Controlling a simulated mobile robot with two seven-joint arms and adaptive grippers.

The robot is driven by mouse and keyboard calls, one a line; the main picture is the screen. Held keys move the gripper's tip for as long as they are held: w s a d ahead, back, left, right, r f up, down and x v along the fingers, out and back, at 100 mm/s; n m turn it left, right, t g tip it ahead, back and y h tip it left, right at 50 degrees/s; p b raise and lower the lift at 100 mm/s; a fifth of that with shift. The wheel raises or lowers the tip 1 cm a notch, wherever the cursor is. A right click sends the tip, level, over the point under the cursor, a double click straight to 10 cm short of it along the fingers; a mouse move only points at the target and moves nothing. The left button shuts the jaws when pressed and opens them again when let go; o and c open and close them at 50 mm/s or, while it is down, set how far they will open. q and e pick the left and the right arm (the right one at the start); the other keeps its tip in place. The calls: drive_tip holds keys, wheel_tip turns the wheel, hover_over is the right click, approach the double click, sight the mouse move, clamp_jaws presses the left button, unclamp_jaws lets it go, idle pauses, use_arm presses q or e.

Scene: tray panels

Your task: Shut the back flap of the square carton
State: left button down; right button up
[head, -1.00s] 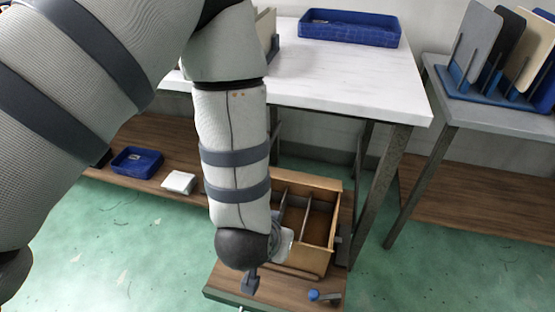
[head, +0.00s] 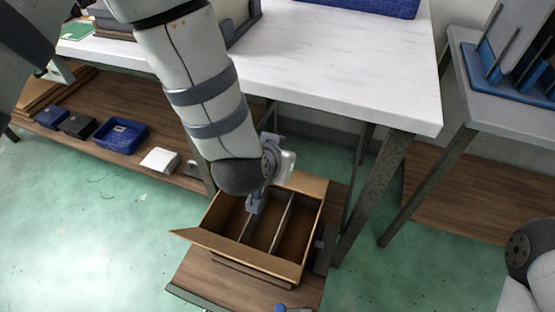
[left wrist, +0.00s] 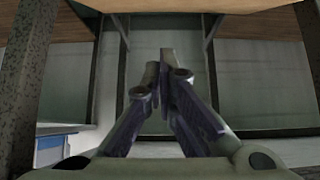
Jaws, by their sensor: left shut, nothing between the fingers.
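The square carton (head: 291,257) stands open on a low wooden stand, with dividers splitting its inside. A tan flap (head: 309,184) shows at its back edge, spread outward and partly behind my wrist. Another flap (head: 205,243) sticks out at the front left. My left gripper (head: 255,202) hangs over the carton at the end of the left arm, largely covered by the wrist. In the left wrist view the fingers (left wrist: 163,72) are together with nothing between them. No contact with the flap can be made out. My right gripper is outside the views; part of my right arm shows at bottom right.
A white-topped table (head: 330,65) rises behind the carton, its dark leg (head: 375,190) close on the right. A low shelf at left holds a blue bin (head: 120,135) and a white box (head: 160,160). A small blue-topped item (head: 280,308) lies on the stand's front.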

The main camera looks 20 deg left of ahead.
use_arm(q)
drive_tip(key=x, duration=0.3)
drive_tip(key=shift+f+b, duration=0.4)
drive_tip(key=shift+s+f, duration=0.75)
drive_tip(key=shift+f, duration=0.25)
drive_tip(key=shift+s+f, duration=0.2)
drive_tip(key=shift+f, duration=0.15)
drive_tip(key=shift+s, duration=0.1)
drive_tip(key=s+f+p, duration=0.1)
drive_tip(key=s+f, duration=0.2)
drive_tip(key=f, duration=0.2)
drive_tip(key=shift+s+f, duration=0.2)
drive_tip(key=shift+a+r, duration=0.1)
drive_tip(key=shift+r, duration=0.05)
